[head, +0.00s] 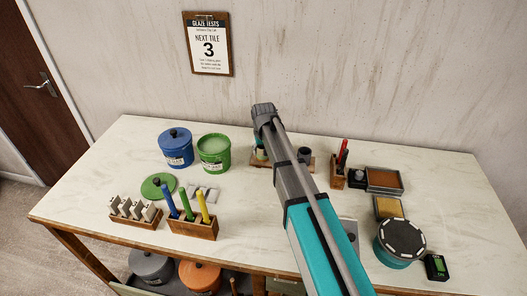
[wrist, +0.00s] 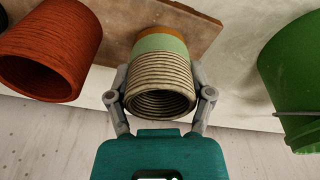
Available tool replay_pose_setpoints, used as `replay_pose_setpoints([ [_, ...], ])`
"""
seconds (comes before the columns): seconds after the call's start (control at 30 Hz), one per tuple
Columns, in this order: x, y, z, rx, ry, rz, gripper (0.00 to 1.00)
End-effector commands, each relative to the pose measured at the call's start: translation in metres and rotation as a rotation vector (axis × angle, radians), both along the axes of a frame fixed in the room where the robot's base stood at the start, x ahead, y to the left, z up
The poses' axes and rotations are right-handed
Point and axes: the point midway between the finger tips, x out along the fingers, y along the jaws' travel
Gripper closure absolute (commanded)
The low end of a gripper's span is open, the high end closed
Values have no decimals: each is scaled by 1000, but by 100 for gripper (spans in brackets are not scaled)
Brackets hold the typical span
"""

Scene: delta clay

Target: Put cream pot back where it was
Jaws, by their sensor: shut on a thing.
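In the wrist view the cream pot (wrist: 160,88) has a ribbed cream body, a pale green band and an orange-brown end. My gripper (wrist: 162,77) is shut on it, with one finger on each side. The pot's brown end is at the brown wooden board (wrist: 110,18); I cannot tell whether they touch. In the head view my arm crosses the board (head: 262,164) and hides most of the gripper and the pot.
A red-brown pot (wrist: 50,50) and a green bucket (wrist: 295,75) flank the held pot in the wrist view. In the head view a blue lidded bucket (head: 175,150) stands left of the board. A wooden holder (head: 338,172) with red-handled tools stands to the right.

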Motion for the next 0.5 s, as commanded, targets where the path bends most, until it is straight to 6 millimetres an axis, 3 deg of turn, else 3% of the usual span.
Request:
replay_pose_setpoints([
  [0.13,0,0,-4,0,0,0,83],
  [0.17,0,0,-3,0,0,0,28],
  [0.3,0,0,-3,0,0,0,2],
  [0.5,0,0,-3,0,0,0,0],
])
